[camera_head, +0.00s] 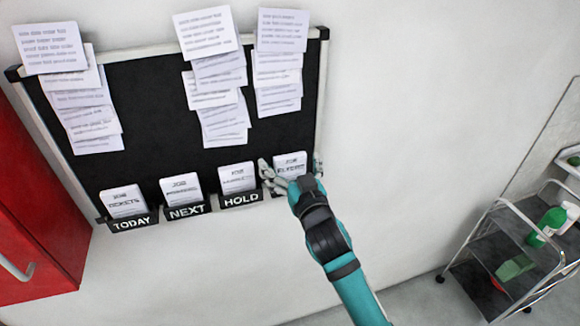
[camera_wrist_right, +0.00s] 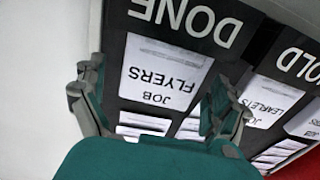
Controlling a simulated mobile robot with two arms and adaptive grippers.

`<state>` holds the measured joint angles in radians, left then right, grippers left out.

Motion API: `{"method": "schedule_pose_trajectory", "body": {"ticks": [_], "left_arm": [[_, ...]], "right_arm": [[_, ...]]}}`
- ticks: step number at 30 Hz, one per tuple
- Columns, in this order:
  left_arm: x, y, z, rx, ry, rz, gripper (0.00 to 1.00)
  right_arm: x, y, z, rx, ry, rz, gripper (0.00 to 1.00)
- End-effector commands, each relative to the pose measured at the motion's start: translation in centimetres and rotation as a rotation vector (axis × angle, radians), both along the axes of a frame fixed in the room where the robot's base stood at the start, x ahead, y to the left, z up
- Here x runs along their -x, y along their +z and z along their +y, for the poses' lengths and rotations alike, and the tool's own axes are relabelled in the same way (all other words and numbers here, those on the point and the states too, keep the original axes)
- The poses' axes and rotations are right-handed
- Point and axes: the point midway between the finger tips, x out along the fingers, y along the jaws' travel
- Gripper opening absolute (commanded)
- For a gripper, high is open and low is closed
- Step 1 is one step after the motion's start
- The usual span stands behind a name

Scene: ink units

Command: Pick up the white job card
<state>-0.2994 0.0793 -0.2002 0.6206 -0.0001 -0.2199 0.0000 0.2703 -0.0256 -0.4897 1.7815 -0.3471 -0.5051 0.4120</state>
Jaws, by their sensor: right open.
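White job cards stand in labelled pockets along the bottom of a black board. One marked JOB FLYERS (camera_wrist_right: 165,72) is in the DONE pocket (camera_wrist_right: 185,22); it also shows as the rightmost card (camera_head: 290,160) in the head view. My right gripper (camera_head: 291,168) is open in front of that card, one finger on each side; the wrist view shows its spread fingers (camera_wrist_right: 155,92) with nothing held. Whether they touch the card cannot be told. Other white cards stand in TODAY (camera_head: 124,202), NEXT (camera_head: 181,189) and HOLD (camera_head: 238,178). My left gripper is not in view.
Overlapping printed sheets (camera_head: 84,100) hang in columns on the black board (camera_head: 152,100). A red cabinet (camera_head: 35,200) stands at the left. A metal trolley (camera_head: 510,250) with green bottles is at the right. The wall between board and trolley is bare.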

Motion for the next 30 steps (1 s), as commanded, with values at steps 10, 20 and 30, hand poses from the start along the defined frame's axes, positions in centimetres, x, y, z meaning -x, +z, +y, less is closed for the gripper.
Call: {"method": "schedule_pose_trajectory", "body": {"ticks": [10,20,30], "left_arm": [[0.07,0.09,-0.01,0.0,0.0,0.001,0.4],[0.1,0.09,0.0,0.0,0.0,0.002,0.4],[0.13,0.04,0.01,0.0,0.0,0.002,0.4]], "right_arm": [[-0.45,-0.08,0.15,0.0,0.0,0.0,0.93],[-0.42,-0.09,0.15,0.0,0.001,0.0,0.49],[-0.43,0.03,0.14,0.0,0.0,-0.001,0.39]]}}
